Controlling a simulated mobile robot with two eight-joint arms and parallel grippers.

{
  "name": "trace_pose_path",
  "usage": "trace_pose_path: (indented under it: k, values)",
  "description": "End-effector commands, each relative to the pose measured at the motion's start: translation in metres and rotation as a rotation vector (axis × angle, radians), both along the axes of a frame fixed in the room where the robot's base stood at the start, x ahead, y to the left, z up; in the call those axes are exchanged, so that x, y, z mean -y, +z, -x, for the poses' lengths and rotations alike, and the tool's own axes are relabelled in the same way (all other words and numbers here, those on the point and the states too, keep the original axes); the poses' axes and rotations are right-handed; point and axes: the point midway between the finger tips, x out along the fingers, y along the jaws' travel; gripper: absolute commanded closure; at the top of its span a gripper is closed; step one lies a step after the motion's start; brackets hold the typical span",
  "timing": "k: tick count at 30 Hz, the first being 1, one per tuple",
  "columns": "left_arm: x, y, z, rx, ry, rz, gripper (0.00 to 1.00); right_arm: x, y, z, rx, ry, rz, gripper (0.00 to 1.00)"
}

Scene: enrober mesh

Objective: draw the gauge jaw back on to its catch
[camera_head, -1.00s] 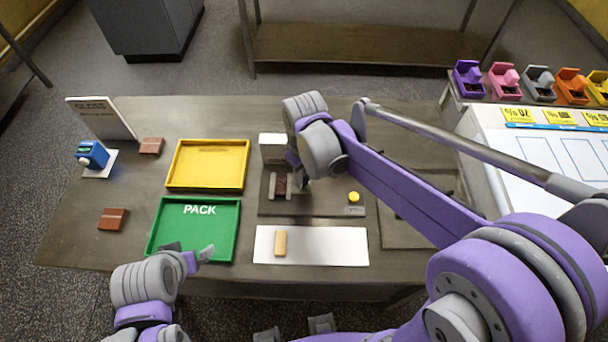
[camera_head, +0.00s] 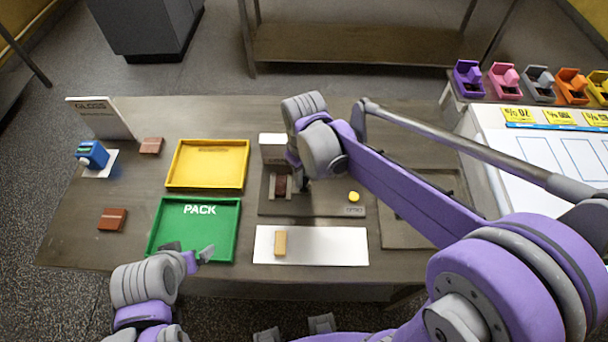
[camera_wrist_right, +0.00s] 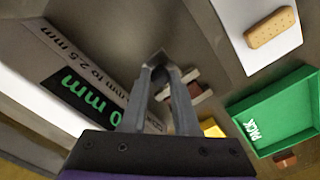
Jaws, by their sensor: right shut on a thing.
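The gauge is a white block (camera_head: 273,149) on a dark base plate (camera_head: 325,199). Grey uprights with a dark brown piece (camera_head: 281,185) between them stand in front of it. Its display (camera_wrist_right: 95,100) shows large in the right wrist view. My right gripper (camera_wrist_right: 158,73) is shut on a small dark round knob, which I take to be the gauge jaw's. The right wrist hides that grip in the head view. A yellow button (camera_head: 354,197) is on the plate. My left gripper (camera_head: 196,256) is over the green tray's front edge; its opening is unclear. The catch cannot be made out.
A green PACK tray (camera_head: 152,238) and a yellow tray (camera_head: 207,188) lie left of the gauge. A biscuit (camera_head: 280,243) lies on a white mat (camera_head: 335,247) in front. Brown bars (camera_head: 112,219) and a blue device (camera_head: 92,154) are farther left.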

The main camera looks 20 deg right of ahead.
Motion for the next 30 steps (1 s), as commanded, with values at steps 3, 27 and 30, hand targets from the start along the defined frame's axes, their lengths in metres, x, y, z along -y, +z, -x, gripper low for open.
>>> trace_pose_path:
  k: [3,27,30]
  values:
    - [0.000,0.000,0.000,0.000,0.000,0.000,0.00,0.008,0.000,0.002,0.000,-0.003,0.001,1.00]
    - [0.000,-0.003,0.001,-0.002,0.000,0.000,0.00,0.048,0.000,0.014,0.000,-0.001,0.002,0.41]
    - [0.000,-0.003,0.001,-0.002,0.000,0.000,0.00,0.048,0.000,0.014,0.000,-0.001,0.002,0.41]
